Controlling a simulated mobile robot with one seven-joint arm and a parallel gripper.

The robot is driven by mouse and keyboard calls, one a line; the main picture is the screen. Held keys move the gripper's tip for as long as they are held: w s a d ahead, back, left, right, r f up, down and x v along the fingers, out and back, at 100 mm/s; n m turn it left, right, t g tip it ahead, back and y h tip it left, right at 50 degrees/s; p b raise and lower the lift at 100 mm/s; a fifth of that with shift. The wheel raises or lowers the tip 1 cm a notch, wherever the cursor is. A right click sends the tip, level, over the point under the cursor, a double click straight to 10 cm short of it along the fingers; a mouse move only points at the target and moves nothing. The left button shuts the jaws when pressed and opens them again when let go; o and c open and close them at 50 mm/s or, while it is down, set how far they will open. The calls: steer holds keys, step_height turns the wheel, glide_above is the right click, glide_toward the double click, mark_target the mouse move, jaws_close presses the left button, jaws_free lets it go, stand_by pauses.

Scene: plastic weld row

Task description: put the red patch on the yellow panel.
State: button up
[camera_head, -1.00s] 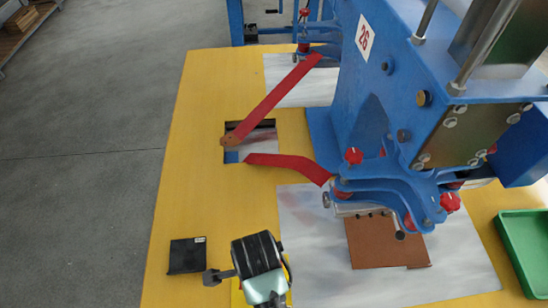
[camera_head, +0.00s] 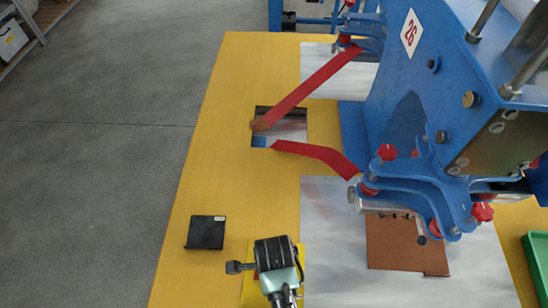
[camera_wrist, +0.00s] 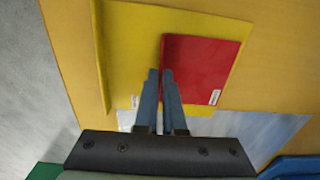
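The yellow panel (camera_wrist: 130,50) is a flat plate with a raised left edge, lying on the tabletop in the wrist view. Part of it shows beside my gripper in the head view (camera_head: 250,290). The red patch (camera_wrist: 205,68) is a smaller plate with a white label and a raised left edge. It is over the right part of the panel, within the panel's outline; I cannot tell whether it rests flat or hangs just above. My gripper (camera_wrist: 160,72) has its fingers close together on either side of the patch's raised left edge, apparently pinching it.
A black box (camera_head: 206,232) sits left of my gripper. A blue machine (camera_head: 430,120) with red strips stands to the right, over a brown plate (camera_head: 400,243) and grey sheet (camera_head: 325,215). A green tray (camera_head: 535,260) is at the far right.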

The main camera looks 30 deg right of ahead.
steer(key=o, duration=0.4)
steer(key=shift+c, duration=0.2)
steer(key=shift+r, duration=0.1)
step_height(320, 180, up, 12)
steer(key=p, duration=0.1)
steer(key=shift+w+r, duration=0.1)
steer(key=shift+r, duration=0.05)
